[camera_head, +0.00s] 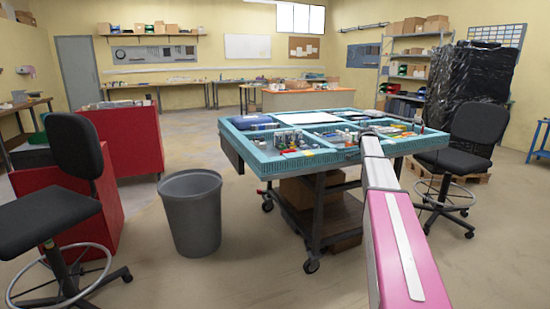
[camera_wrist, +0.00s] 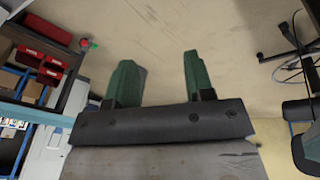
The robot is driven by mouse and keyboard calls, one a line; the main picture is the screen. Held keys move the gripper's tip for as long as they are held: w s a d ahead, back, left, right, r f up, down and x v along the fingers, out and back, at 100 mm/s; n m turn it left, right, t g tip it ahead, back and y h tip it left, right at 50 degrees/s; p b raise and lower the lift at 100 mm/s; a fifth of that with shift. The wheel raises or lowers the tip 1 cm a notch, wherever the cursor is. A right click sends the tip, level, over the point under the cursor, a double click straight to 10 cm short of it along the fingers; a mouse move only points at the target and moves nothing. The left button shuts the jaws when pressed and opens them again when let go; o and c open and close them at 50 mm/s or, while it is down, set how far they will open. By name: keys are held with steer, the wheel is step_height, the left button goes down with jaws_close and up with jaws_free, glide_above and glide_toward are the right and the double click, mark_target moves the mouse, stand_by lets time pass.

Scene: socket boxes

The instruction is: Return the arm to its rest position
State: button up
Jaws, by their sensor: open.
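My gripper (camera_wrist: 158,80) shows in the wrist view with its two green fingers apart and nothing between them. Bare floor lies behind the fingers in that view. In the head view my pink and white arm reaches from the lower right up to the near right side of the teal cart (camera_head: 300,166). The gripper itself cannot be made out there. The cart's sectioned top holds small parts, and several small items (camera_head: 289,139) stand in its front section.
A grey bin (camera_head: 192,215) stands left of the cart. Black chairs stand at the left (camera_head: 72,150) and right (camera_head: 475,130), and red cabinets (camera_head: 125,140) are at the left. Shelves (camera_head: 412,60) and a black-wrapped stack (camera_head: 470,85) are at the back right. Open floor lies in front of the cart.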

steer(key=s+a+f+n, duration=0.6)
steer(key=s+a+f, duration=0.2)
steer(key=s, duration=0.4)
steer(key=s+a+f+n+t+y, duration=0.1)
steer(key=s+a+f+n, duration=0.6)
steer(key=s, duration=0.4)
steer(key=s+a+f+n+t+y, duration=0.1)
steer(key=s+a+f+n, duration=0.6)
steer(key=s+a+f, duration=0.2)
steer(key=s+a, duration=0.2)
steer(key=s, duration=0.1)
steer(key=shift+s+a+f, duration=0.15)
steer(key=shift+s+a, duration=0.15)
